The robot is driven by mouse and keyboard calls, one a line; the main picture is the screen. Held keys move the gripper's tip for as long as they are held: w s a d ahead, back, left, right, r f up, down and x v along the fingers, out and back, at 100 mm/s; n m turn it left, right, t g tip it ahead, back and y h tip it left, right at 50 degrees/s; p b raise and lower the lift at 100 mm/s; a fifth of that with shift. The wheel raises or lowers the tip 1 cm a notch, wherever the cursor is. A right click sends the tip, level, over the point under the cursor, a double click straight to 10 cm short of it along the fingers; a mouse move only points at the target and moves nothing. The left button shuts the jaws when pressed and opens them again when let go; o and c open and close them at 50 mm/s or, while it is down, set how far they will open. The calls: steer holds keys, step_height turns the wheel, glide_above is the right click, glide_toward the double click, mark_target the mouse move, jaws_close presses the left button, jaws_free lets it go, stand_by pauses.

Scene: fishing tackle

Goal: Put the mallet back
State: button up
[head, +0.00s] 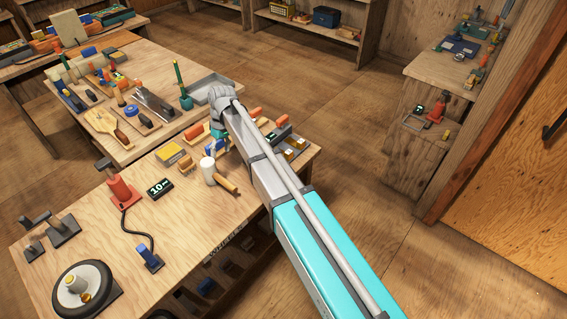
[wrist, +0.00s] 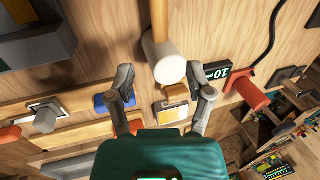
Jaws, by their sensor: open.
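The mallet has a pale, round head (head: 208,171) and a wooden handle. It lies on the near workbench, handle toward the lower right in the head view. In the wrist view the mallet head (wrist: 166,60) shows at the upper middle, with its handle running out of the top edge. The mallet's resting place cannot be made out.
A black "10" display (head: 160,187) and a red-orange tool (head: 121,191) with a black cord stand left of the mallet. A yellow box (head: 171,152) lies behind it. A round wheel-like base (head: 83,287) sits at the near left. Bare wood shows in front of the mallet.

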steer(key=shift+d, duration=0.1)
steer(key=s+d+m+t, duration=0.1)
steer(key=s+d+m, duration=0.2)
steer(key=d, duration=0.9)
steer(key=s+d+m+h, duration=0.1)
steer(key=s+d+m, duration=0.2)
steer(key=s+d, duration=0.4)
steer(key=s+d+m+t, duration=0.1)
steer(key=s+d+m, duration=0.3)
steer(key=d, duration=1.4)
steer(key=shift+s+d+f+t+h, duration=0.15)
steer(key=shift+s+f+t+h, duration=0.2)
steer(key=shift+s, duration=0.7)
